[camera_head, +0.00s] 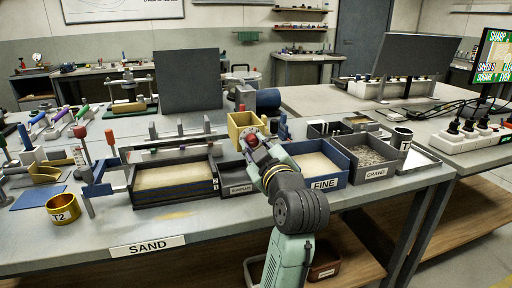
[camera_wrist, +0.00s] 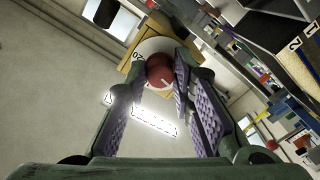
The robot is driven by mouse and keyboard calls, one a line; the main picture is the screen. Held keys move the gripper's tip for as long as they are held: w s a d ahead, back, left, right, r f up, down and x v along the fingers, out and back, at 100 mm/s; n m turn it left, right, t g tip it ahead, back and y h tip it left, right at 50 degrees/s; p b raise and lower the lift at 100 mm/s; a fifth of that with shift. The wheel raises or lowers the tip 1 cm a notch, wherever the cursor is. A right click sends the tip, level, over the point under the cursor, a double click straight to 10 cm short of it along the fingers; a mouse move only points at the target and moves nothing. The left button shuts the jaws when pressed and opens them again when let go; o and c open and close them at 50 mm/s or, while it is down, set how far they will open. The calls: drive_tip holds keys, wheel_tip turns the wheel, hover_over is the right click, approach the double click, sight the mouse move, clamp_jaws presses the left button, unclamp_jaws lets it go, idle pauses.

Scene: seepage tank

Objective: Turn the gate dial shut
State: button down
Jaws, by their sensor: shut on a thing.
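The gate dial (camera_wrist: 150,47) is a pale round disc with a red knob (camera_wrist: 160,70) on the face of a yellow box (camera_wrist: 168,24). In the head view the yellow box (camera_head: 240,122) stands above the bench, behind my gripper (camera_head: 257,146). In the wrist view the purple-padded fingers of my gripper (camera_wrist: 160,82) close around the red knob, one on each side. My gripper hides much of the dial in the head view, and I cannot tell the gate's position.
A sand tray (camera_head: 172,200) and a small grey bin (camera_head: 237,191) stand left of my arm. The FINE bin (camera_head: 325,184) and GRAVEL bin (camera_head: 376,173) stand right. A yellow cup (camera_head: 62,208) and several blue-framed parts (camera_head: 100,188) crowd the left.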

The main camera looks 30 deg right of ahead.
idle(0.3)
drive_tip(key=c, duration=1.4)
unclamp_jaws()
drive_tip(key=shift+s, duration=0.1)
drive_tip(key=v, duration=0.7)
drive_tip(key=shift+s, duration=0.15)
